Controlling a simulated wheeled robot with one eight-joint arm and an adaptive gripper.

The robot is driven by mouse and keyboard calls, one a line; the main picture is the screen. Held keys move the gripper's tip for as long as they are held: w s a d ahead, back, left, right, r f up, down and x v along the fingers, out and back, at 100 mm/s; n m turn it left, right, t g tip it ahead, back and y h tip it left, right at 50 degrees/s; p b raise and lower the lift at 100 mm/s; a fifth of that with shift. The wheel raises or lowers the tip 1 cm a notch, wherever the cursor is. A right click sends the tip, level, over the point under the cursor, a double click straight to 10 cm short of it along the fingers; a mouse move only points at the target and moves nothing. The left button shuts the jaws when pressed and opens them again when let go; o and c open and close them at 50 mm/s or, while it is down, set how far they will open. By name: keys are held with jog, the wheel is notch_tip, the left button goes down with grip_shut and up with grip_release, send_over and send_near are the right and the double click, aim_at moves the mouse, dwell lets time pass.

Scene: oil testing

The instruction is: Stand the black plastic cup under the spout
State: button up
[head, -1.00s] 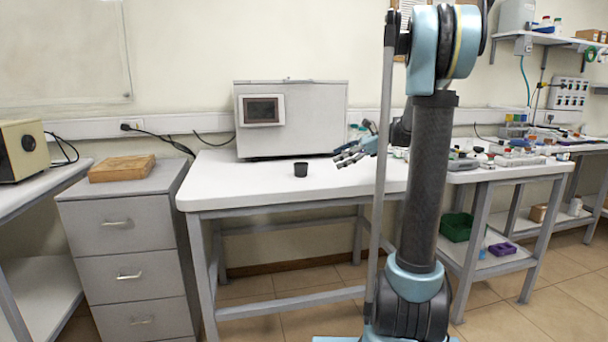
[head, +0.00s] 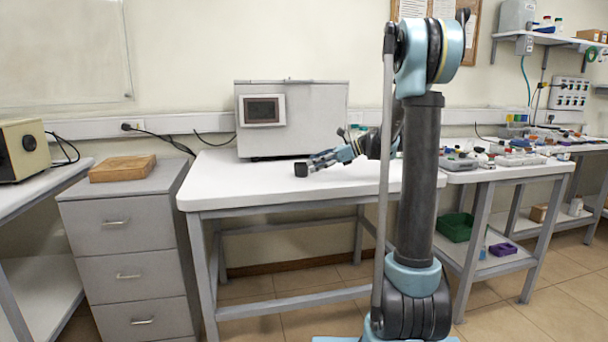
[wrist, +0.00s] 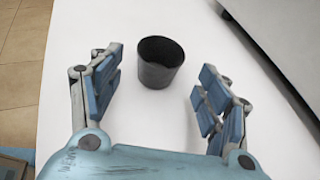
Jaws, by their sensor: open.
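The black plastic cup (head: 301,169) stands upright on the white table in front of the grey box-shaped machine. In the wrist view the cup (wrist: 161,63) is just beyond and between my fingertips, with white table around it. My gripper (head: 320,160) reaches in from the right, close to the cup. In the wrist view my gripper (wrist: 160,90) is open, a blue-padded finger to either side, and nothing is held. The grey machine (head: 320,120) has a small dark screen (head: 262,110) on its front. I cannot make out a spout in either view.
The white table (head: 240,185) is clear to the left and front of the cup. A drawer cabinet (head: 125,240) with a wooden block (head: 122,168) stands left. A bench (head: 520,172) with several small lab items is at right.

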aim_at(301, 167)
jog(key=shift+x, duration=3.1)
jog(key=shift+w+r, duration=0.1)
jog(key=shift+w, duration=0.05)
jog(key=shift+c, duration=0.2)
jog(key=c, duration=1.1)
jog(key=shift+o, duration=0.2)
